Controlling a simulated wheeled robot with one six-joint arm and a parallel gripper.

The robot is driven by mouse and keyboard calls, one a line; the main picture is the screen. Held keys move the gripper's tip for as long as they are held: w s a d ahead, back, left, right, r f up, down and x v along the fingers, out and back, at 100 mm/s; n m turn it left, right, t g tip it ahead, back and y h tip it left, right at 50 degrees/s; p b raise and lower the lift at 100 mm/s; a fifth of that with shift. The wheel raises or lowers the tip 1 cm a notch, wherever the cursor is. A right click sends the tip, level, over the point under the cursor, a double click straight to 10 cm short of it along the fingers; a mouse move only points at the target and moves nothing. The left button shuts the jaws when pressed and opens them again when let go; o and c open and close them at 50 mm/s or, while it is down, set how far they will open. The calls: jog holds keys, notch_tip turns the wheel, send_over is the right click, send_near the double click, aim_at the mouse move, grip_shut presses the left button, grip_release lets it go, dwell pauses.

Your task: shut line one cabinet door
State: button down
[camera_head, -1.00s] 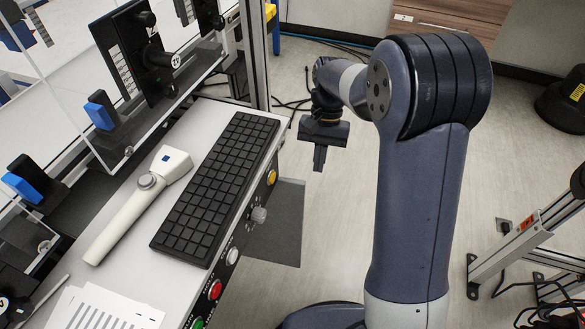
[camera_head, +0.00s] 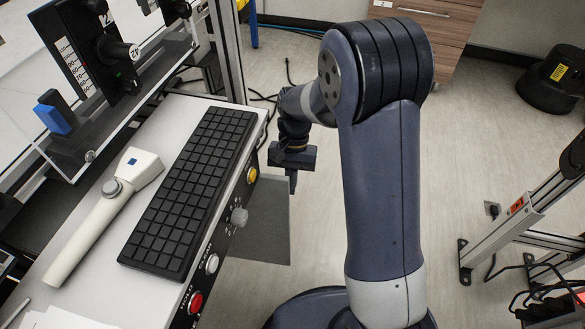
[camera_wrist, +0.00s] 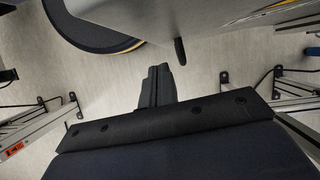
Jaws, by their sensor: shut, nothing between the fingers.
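A flat grey panel (camera_head: 265,222), which looks like the cabinet door, stands out from beneath the front of the control console. Its hinge and handle do not show clearly in the head view. My gripper (camera_head: 293,184) points down, closed and empty, at the panel's upper outer corner in the picture. I cannot tell whether it touches. In the wrist view my shut gripper (camera_wrist: 157,76) points toward a large pale grey surface (camera_wrist: 215,22) with a dark peg (camera_wrist: 180,51). I cannot tell whether that surface is the door.
The console (camera_head: 85,270) holds a black keyboard (camera_head: 190,190), a white handheld device (camera_head: 105,215) and front buttons. An aluminium frame stand (camera_head: 510,235) is on the right. A wooden drawer unit (camera_head: 430,25) stands behind. Open floor lies right of my arm.

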jog(key=shift+s+a, duration=0.2)
jog(key=shift+s, duration=0.8)
jog(key=m+y, duration=0.1)
jog(key=m, duration=0.2)
send_over(284, 216)
jog(key=s, duration=0.4)
jog(key=shift+w+p, duration=0.15)
jog(key=shift+p, duration=0.25)
jog(key=shift+w, duration=0.1)
